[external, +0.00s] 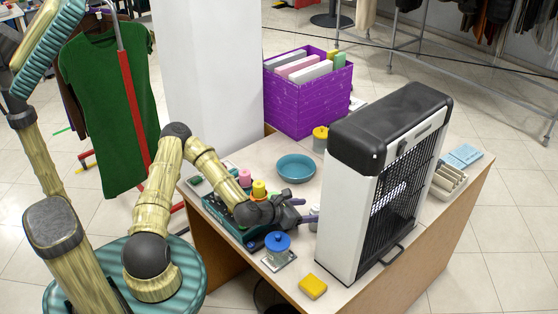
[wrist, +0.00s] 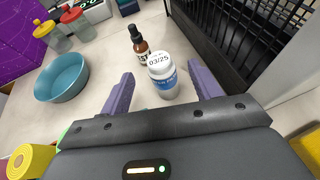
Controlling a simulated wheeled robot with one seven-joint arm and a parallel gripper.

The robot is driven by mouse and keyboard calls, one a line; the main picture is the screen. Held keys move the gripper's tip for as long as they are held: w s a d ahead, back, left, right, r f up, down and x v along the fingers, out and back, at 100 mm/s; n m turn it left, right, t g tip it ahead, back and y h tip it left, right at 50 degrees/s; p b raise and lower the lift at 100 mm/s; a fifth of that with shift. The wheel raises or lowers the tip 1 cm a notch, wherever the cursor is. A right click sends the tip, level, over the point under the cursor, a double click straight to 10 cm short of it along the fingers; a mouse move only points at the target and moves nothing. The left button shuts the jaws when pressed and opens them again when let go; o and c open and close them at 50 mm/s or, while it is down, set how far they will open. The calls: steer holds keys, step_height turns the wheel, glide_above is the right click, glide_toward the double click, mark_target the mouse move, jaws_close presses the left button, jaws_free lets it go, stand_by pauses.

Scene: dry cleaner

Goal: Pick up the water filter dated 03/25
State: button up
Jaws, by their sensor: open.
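The water filter (wrist: 163,82) is a small white cylinder with a blue band, and its top is marked 03/25. It stands upright in the wrist view, between and slightly ahead of the two purple fingers. My gripper (wrist: 161,80) is open, with one finger to each side of the filter and visible gaps between. In the external view my gripper (external: 306,210) is low over the table, left of the large black-and-white appliance.
A brown dropper bottle (wrist: 139,43) stands just behind the filter. The black-and-white appliance (external: 345,203) is close on the right. A teal bowl (wrist: 62,77) lies to the left.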

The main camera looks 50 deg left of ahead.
mark_target(312, 212)
steer(key=shift+f, duration=0.2)
steer(key=shift+f+x, duration=0.15)
steer(key=shift+x, duration=1.2)
steer(key=shift+f+x, duration=0.15)
steer(key=shift+x, duration=1.2)
steer(key=shift+s, duration=0.15)
steer(key=c, duration=1.1)
step_height(312, 212, up, 10)
steer(key=shift+r+p, duration=0.1)
steer(key=shift+p, duration=0.4)
